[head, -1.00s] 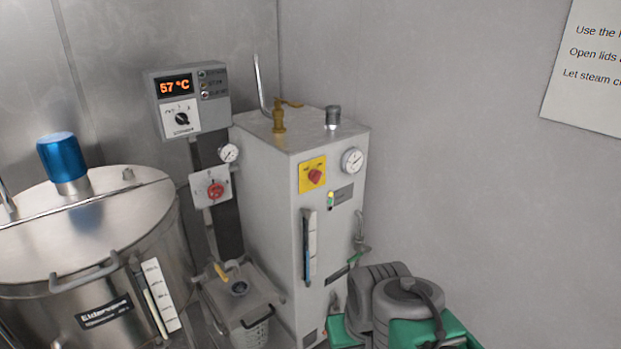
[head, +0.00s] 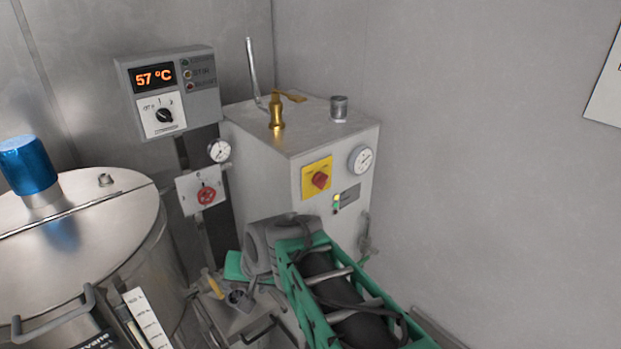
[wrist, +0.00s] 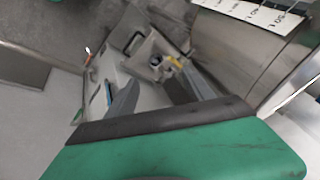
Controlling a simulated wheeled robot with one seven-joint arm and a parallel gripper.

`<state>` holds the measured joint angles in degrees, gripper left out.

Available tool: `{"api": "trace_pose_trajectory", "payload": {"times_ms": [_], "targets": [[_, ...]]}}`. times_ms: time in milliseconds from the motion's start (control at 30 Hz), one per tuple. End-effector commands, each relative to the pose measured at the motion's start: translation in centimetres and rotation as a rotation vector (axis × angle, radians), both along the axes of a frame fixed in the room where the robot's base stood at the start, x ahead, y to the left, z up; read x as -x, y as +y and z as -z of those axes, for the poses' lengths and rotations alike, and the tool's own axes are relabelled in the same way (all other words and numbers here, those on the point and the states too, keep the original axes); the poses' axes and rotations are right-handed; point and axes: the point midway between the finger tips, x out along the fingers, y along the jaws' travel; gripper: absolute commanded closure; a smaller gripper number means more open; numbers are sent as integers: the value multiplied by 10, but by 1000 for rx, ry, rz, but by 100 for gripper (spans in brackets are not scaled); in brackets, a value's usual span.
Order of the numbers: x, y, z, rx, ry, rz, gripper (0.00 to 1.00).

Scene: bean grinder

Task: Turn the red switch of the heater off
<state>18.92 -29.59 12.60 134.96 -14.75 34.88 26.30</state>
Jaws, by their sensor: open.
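The heater looks to be the grey box-shaped cabinet (head: 265,170) in the middle of the head view. Its red switch (head: 320,180) sits on a yellow square plate (head: 308,186) on the upper front face, clear of my arm. I cannot tell its exact setting. My green and grey arm covers the lower front of the cabinet in the head view, and the fingertips are not clear there. In the wrist view my gripper (wrist: 160,76) is open, its two grey fingers apart with nothing held. I cannot make out the red switch in the wrist view.
A steel vat (head: 75,225) with a blue cap stands at left. A 57 °C control box (head: 170,90) and a white plate with a red knob (head: 207,194) are left of the cabinet. A gauge (head: 361,159) sits right of the switch.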

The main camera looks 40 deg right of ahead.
Motion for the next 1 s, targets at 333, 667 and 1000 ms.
{"api": "trace_pose_trajectory", "payload": {"times_ms": [333, 667, 1000], "targets": [[-48, -240, -79, -1039, -594, 1184, 38], [-51, -291, -94, -1297, -727, 1327, 38], [-100, -305, -79, -1290, -729, 1328, 38]]}}
